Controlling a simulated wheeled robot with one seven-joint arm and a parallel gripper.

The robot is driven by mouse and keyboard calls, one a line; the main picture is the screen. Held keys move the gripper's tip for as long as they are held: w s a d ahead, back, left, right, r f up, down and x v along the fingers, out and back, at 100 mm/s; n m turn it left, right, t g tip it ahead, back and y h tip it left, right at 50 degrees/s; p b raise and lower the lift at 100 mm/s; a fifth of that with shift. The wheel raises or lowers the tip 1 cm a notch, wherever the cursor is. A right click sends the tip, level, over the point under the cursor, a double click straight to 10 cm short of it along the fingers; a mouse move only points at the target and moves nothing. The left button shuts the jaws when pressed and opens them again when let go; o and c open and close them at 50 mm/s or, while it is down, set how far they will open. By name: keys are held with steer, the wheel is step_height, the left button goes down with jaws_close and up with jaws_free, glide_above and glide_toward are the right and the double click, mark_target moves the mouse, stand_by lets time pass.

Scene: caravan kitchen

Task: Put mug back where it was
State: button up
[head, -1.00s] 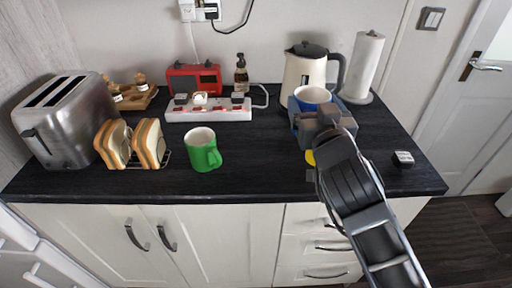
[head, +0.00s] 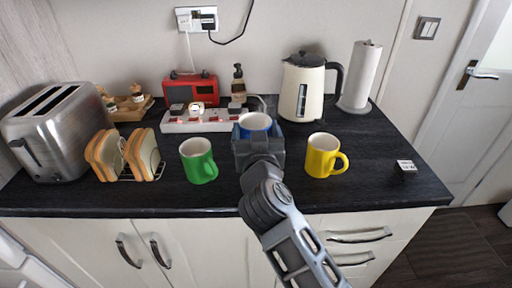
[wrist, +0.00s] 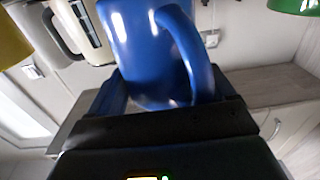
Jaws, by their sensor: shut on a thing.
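A blue mug (head: 255,122) is held by my gripper (head: 258,140) between the green mug and the yellow mug in the head view. In the wrist view the blue mug (wrist: 150,50) fills the space between the jaws, with its handle toward the camera's right. My gripper is shut on it, and the gripper hides its lower part in the head view. A green mug (head: 197,162) stands upright on the counter to the left. A yellow mug (head: 321,157) stands upright to the right, handle to the right.
The black counter (head: 385,185) also bears a toaster (head: 60,130), a toast rack with bread (head: 125,157), a white power strip (head: 198,120), a red radio (head: 190,89), a kettle (head: 303,88) and a paper towel roll (head: 360,75). Free room lies right of the yellow mug.

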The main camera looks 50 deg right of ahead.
step_height(320, 180, down, 4)
steer(key=shift+r+b, duration=0.2)
steer(key=shift+b, duration=0.6)
steer(key=shift+f, duration=0.45)
steer(key=shift+f+p, duration=0.25)
steer(key=shift+p, duration=0.05)
steer(key=o, duration=1.4)
steer(key=shift+s+f, duration=0.1)
steer(key=shift+f, duration=0.2)
steer(key=shift+r, duration=0.15)
